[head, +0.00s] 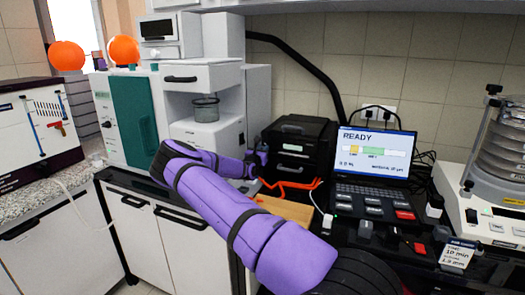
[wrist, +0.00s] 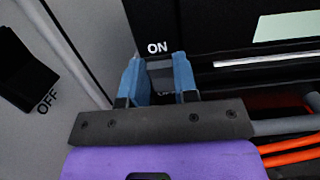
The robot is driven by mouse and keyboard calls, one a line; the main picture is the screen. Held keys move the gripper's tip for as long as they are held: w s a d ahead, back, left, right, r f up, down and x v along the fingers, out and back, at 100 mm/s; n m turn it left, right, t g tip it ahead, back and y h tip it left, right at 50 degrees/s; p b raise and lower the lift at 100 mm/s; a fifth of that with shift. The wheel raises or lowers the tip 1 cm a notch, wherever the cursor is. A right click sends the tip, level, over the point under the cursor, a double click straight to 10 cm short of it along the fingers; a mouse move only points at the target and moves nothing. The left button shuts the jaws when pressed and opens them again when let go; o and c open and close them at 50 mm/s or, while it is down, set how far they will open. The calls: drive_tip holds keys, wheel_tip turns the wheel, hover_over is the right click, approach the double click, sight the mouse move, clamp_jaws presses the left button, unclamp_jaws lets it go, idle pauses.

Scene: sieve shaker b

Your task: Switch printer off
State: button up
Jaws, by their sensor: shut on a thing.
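The printer, a black box-like unit (head: 300,133), stands on the dark counter left of the laptop. In the wrist view its black front (wrist: 212,25) carries a white "ON" label. Just below that label is a small grey switch (wrist: 160,72). My gripper (wrist: 157,82) has its two blue fingers on either side of this switch and is shut on it. Most of the switch is hidden between the fingers. In the head view my gripper (head: 261,158) is small at the printer's left front edge, and its fingers are hard to make out.
A grey panel with a black switch (wrist: 28,72) marked "OFF" is close on the left in the wrist view. Orange cables (head: 290,184) lie right beside my gripper. A laptop (head: 374,160) reading "READY" and a sieve stack (head: 503,140) stand to the right.

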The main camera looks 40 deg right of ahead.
drive_tip(key=o, duration=0.9)
drive_tip(key=r, duration=0.2)
drive_tip(key=s+r, duration=0.1)
drive_tip(key=shift+a+r, duration=0.25)
drive_tip(key=shift+a, duration=0.1)
drive_tip(key=s+a, duration=0.2)
drive_tip(key=s, duration=0.2)
drive_tip(key=s+a+r, duration=0.1)
drive_tip(key=s+a, duration=0.2)
drive_tip(key=s, duration=0.1)
drive_tip(key=s+a, duration=0.2)
drive_tip(key=s, duration=0.2)
drive_tip(key=shift+s+a+r, duration=0.2)
drive_tip(key=shift+s+a, duration=0.1)
drive_tip(key=shift+a, duration=0.05)
